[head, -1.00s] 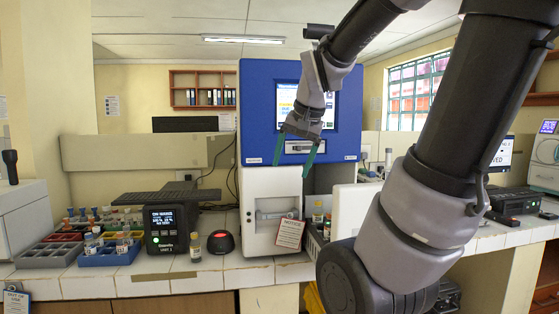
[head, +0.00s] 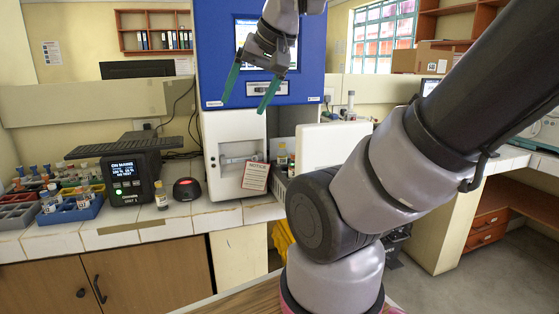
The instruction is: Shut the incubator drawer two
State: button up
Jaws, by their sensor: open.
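The incubator (head: 213,60) stands on the tiled counter, with a blue upper body with a screen and a white lower front. Its lower left front is closed and has a handle (head: 238,160). On the lower right, a drawer with a plain white front panel (head: 335,147) stands pulled out toward me. Part of its dark tray (head: 284,168) shows behind the panel, with a small vial in it. Which drawer is number two I cannot read. My gripper (head: 250,95) is open and empty, its teal fingers pointing down before the blue body, above the drawers. My arm hides part of the drawer's right side.
A notice tag (head: 255,177) hangs on the incubator's front. A red-topped round device (head: 187,188), a vial (head: 161,196), a black display unit (head: 129,178) and vial racks (head: 72,209) stand to the left on the counter. Floor at the right is free.

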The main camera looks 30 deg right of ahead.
aim_at(316, 147)
jog(key=z, duration=1.1)
